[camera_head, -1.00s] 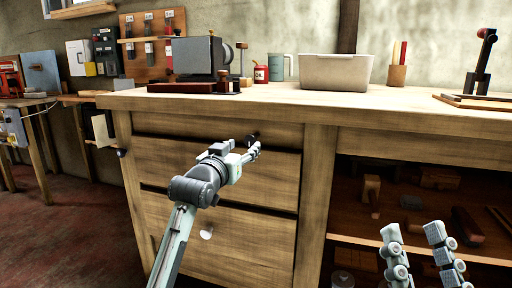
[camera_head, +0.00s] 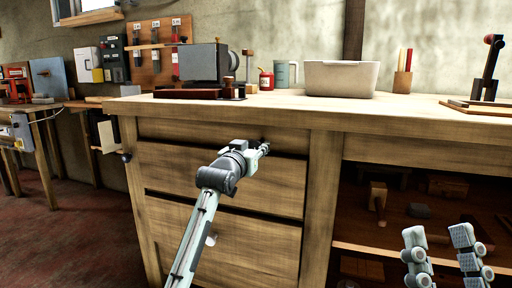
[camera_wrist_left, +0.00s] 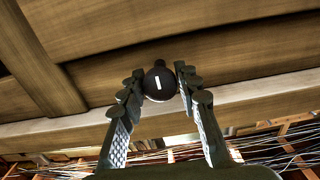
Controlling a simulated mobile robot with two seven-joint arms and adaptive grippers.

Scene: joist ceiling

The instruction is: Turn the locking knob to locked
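The locking knob (camera_wrist_left: 160,83) is round and black with a short white mark, almost upright in the left wrist view. It sits on the wooden drawer cabinet (camera_head: 225,185); in the head view the gripper largely hides it. My left gripper (camera_wrist_left: 160,86) has one finger on each side of the knob, fingertips very close to its edges. Whether they press on it is not clear. The left gripper also shows in the head view (camera_head: 265,147), at the top drawer. My right gripper (camera_head: 440,240) is at the lower right, fingers apart and empty.
The bench top (camera_head: 420,115) above carries a grey bin (camera_head: 340,78), a mug (camera_head: 286,74) and a machine (camera_head: 203,63). To the right is an open shelf (camera_head: 385,235) with wooden tools. A pale drawer pull (camera_head: 211,239) is below the left arm.

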